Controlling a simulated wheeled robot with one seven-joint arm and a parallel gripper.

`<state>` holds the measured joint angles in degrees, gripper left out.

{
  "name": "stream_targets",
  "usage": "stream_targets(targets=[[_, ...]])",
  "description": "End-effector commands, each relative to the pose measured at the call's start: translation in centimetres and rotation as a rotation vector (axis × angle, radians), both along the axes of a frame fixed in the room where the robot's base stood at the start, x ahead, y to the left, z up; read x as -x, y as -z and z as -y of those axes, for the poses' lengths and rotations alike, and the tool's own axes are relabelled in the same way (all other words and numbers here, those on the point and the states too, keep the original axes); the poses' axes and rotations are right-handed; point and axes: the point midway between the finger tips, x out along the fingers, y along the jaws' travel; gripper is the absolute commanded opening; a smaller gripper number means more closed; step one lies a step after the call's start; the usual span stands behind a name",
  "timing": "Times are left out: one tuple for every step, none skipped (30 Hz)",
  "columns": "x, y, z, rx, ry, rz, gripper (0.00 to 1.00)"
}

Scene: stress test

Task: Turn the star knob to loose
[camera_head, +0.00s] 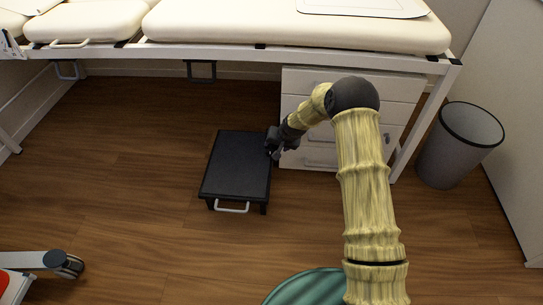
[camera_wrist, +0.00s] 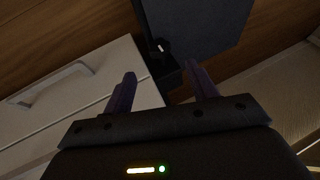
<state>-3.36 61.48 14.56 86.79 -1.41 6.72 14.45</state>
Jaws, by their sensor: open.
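I cannot clearly make out a star knob in either view. My gripper (camera_head: 272,150) is at the right edge of the black step stool (camera_head: 237,165) in the head view, beside the white drawer cabinet. In the wrist view my gripper (camera_wrist: 162,78) has its two dark fingers apart, with nothing held between them. Beyond the fingertips is a small dark part with a pale highlight (camera_wrist: 160,47), at the edge of the stool (camera_wrist: 205,22). I cannot tell what this part is.
The white drawer cabinet (camera_head: 299,102) stands under the cream padded couch (camera_head: 290,25). A grey bin (camera_head: 459,145) stands at right. A wheeled leg (camera_head: 45,261) is at lower left, and a green round top (camera_head: 305,288) at the bottom. Floor left of the stool is clear.

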Motion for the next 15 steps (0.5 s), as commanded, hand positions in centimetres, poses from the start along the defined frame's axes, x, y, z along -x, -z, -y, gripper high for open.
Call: stream_targets(targets=[[-0.4,1.4,-0.3,0.000,-0.001,0.000,0.58],[-0.5,1.8,-0.5,-0.001,-0.001,0.000,0.58],[-0.8,2.4,-0.7,-0.001,-0.002,-0.001,0.58],[-1.0,2.9,-0.8,-0.001,-0.002,-0.001,0.58],[-1.2,3.3,-0.9,0.000,-0.002,0.001,0.58],[-1.5,3.9,-1.1,0.000,-0.002,0.001,0.58],[-1.7,4.3,-1.2,-0.001,-0.001,0.000,0.58],[-1.9,4.8,-1.3,0.000,-0.001,0.000,0.58],[-2.1,5.3,-1.5,0.000,-0.001,0.000,0.58],[-2.3,5.7,-1.7,0.001,-0.002,0.001,0.58],[-2.5,6.2,-1.8,0.000,-0.001,0.000,0.58],[-2.7,6.7,-2.0,-0.001,-0.001,0.000,0.58],[-2.9,7.0,-2.1,-0.001,-0.001,0.000,0.58],[-3.0,7.2,-2.2,0.000,-0.001,0.000,0.58],[-3.2,7.6,-2.3,0.000,-0.001,0.000,0.58]])
